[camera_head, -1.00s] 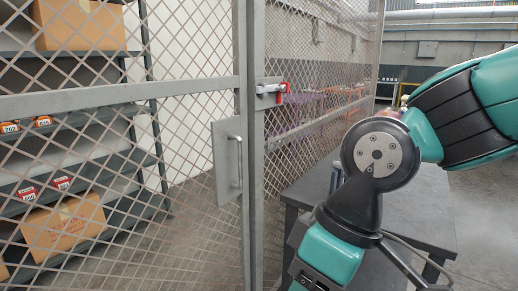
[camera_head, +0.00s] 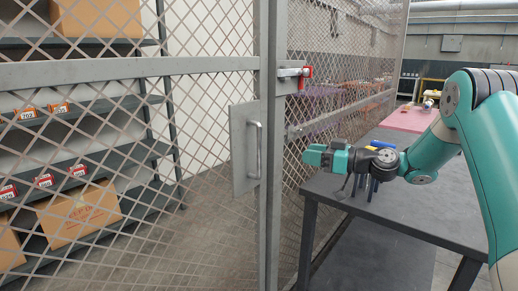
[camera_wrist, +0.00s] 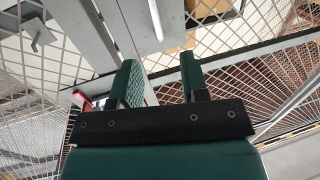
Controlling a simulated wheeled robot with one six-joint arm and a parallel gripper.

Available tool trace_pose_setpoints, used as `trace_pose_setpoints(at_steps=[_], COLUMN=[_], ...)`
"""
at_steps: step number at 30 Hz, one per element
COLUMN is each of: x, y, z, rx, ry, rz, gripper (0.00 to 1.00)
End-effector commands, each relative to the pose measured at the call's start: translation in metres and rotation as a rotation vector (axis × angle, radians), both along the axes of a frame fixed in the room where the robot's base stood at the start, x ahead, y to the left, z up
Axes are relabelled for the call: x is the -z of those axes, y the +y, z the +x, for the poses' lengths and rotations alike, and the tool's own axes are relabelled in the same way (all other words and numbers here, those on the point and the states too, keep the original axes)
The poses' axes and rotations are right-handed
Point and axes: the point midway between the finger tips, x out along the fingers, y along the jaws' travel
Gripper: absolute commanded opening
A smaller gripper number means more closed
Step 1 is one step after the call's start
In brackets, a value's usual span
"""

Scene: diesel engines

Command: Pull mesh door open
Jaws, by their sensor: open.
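The mesh door (camera_head: 150,66) fills the left of the head view, its right edge close against a grey post (camera_head: 282,180). A flat plate (camera_head: 240,150) on the door carries an upright silver pull handle (camera_head: 258,150). My gripper (camera_head: 306,155) points left at about handle height, to the right of the handle and apart from it. In the wrist view my gripper (camera_wrist: 158,78) is open, with nothing between its fingers. The handle (camera_wrist: 155,18) appears beyond the fingertips, at the top of that view. A latch with a red end (camera_head: 305,74) sits above, at the post.
A dark table (camera_head: 400,200) stands right of the mesh, below my arm, with a pink mat (camera_head: 408,119) farther back. Shelves (camera_head: 85,120) with boxes stand behind the door. Fixed mesh (camera_head: 340,60) runs behind my gripper.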

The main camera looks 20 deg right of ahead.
Motion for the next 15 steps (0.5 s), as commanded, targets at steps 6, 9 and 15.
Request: trace_pose_setpoints(at_steps=[6,9,15], x=[0.001,0.000,-0.001], y=[0.002,0.018,0.053], z=[0.015,0.027,0.059], rx=[0.019,0.015,0.014], ry=[-0.031,-0.031,-0.029], rz=[0.013,0.013,0.013], gripper=[0.41,0.41,0.41])
